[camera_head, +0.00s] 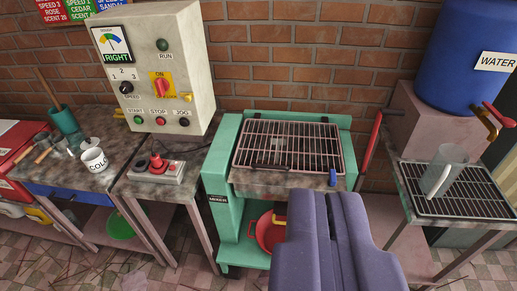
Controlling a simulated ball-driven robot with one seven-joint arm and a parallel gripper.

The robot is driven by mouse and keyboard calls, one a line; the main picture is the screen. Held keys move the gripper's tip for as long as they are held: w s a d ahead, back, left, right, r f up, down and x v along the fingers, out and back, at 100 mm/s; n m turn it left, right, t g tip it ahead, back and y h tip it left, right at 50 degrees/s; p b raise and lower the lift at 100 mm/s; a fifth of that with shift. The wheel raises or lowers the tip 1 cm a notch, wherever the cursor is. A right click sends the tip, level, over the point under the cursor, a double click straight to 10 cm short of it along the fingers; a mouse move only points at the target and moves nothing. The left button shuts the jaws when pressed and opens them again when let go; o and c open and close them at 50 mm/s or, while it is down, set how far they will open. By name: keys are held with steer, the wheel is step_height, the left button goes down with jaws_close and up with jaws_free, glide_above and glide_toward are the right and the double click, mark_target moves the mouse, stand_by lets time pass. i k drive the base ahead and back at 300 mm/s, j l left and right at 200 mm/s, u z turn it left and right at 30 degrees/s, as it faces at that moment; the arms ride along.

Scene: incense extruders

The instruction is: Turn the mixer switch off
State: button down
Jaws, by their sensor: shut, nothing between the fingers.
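The mixer (214,165) is a green machine against the brick wall, with a metal grate (287,147) on top and a label reading MIXER on its left leg. A small blue part (332,178) sits at the right of its front edge; I cannot tell whether this is the switch. A red lever (370,139) rises at its right side. A box with red controls (157,165) sits on the table to its left. My gripper (335,196) is purple-grey, shut and empty, its tips low in front of the mixer and just below the blue part in the picture.
A beige control panel (180,50) marked RIGHT has a red switch (161,87) near ON. A cup (94,160) stands on the left table. A blue water barrel (460,50) and clear jug (444,170) are right. A red pot (266,232) is under the mixer.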

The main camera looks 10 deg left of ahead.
mark_target(163, 86)
steer(key=i+j+z, duration=0.1)
steer(key=j, duration=0.25)
steer(key=i+j, duration=0.2)
steer(key=j, duration=0.15)
steer(key=i+j+z, duration=0.15)
steer(key=j, duration=0.2)
steer(key=i+j, duration=0.15)
steer(key=j, duration=0.2)
steer(key=i+j+z, duration=0.15)
steer(key=j, duration=0.25)
steer(key=i+j, duration=0.1)
steer(key=j, duration=0.25)
steer(key=i+j+z, duration=0.15)
steer(key=j, duration=0.25)
